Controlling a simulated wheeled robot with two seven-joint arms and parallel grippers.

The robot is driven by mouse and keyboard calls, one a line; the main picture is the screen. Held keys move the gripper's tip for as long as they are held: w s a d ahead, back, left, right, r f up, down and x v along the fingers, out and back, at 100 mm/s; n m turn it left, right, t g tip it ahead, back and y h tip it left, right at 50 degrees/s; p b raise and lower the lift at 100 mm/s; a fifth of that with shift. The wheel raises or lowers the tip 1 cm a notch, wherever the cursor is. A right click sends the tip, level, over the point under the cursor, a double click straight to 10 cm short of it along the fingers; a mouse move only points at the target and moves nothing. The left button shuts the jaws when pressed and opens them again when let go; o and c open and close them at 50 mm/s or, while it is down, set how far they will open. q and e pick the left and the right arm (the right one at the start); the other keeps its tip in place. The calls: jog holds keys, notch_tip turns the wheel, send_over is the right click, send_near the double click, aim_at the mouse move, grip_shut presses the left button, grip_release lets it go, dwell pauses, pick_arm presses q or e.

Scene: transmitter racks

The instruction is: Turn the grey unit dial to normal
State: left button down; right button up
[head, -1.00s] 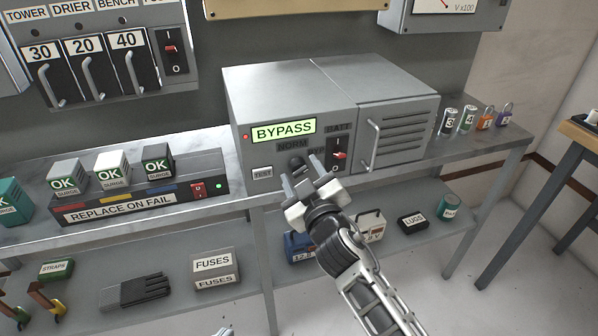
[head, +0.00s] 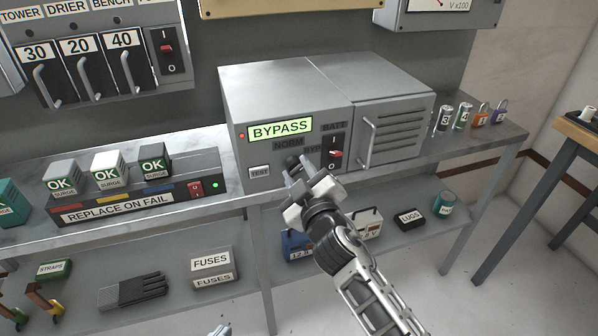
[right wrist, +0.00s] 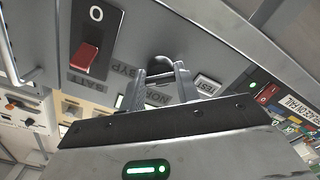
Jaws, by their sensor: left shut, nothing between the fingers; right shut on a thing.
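The grey unit (head: 285,88) stands on the bench with a lit display (head: 280,129) reading BYPASS. Its dark dial (head: 292,161) sits below the NORM label, with BYP and BATT labels to the right. My right gripper (head: 298,170) is at the dial, its fingers shut on it; they partly cover the dial. In the right wrist view the dial (right wrist: 163,64) shows between the fingertips, and the labels appear upside down. The dial's exact pointing is hard to tell. Only a bit of my left gripper (head: 220,330) shows at the bottom edge, away from the unit.
A red rocker switch (head: 335,153) is just right of the dial, and a TEST button (head: 259,172) is left. A door handle (head: 368,143) sticks out farther right. A surge block rack (head: 130,205) stands left on the bench. A shelf below holds boxes.

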jog(key=n, duration=0.5)
jog(key=shift+n+p, duration=0.3)
jog(key=shift+p, duration=0.1)
jog(key=shift+r+n+p, duration=0.1)
jog(key=shift+n+p, duration=0.25)
jog(key=shift+n, duration=1.85)
jog(key=o, duration=1)
jog(key=shift+c, duration=0.2)
jog(key=v, duration=1.6)
